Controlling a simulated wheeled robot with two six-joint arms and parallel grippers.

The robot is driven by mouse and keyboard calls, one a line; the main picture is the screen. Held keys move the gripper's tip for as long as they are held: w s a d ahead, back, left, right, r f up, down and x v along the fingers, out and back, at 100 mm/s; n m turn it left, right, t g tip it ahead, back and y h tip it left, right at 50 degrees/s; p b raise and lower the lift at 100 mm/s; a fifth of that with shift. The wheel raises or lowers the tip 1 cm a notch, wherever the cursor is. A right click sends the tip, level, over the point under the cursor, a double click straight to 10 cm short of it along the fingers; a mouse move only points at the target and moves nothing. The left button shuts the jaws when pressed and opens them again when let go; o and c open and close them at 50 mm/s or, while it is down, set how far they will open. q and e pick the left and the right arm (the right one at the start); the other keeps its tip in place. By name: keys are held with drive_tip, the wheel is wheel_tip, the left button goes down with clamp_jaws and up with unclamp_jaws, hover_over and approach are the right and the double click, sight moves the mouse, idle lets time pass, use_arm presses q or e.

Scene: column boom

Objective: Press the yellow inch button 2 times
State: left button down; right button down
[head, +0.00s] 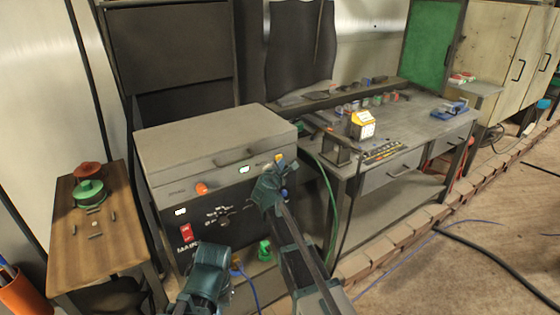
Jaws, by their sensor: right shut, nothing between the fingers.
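The yellow button (279,157) shows as a small patch at the upper right of the front panel of a grey and black machine (215,140). My right gripper (281,168) is shut and empty, with its tips just below the button in the picture. Its body covers the right part of the panel. I cannot tell whether the tips touch the button. My left arm's teal end (207,272) is low in front of the machine; its fingers cannot be made out.
The panel also has an orange-red knob (201,188) and a red switch (185,232). A wooden table (105,245) with a green and red item (88,190) stands at left. A workbench (410,120) with a yellow box (361,124) stands at right. Cables cross the floor.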

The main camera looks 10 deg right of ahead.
idle(0.4)
drive_tip(key=shift+s+d, duration=0.25)
drive_tip(key=shift+s, duration=0.6)
drive_tip(key=s, duration=0.1)
drive_tip(key=s+d, duration=0.1)
drive_tip(key=s, duration=0.2)
drive_tip(key=shift+s+d, duration=0.35)
drive_tip(key=shift+d, duration=0.05)
idle(0.4)
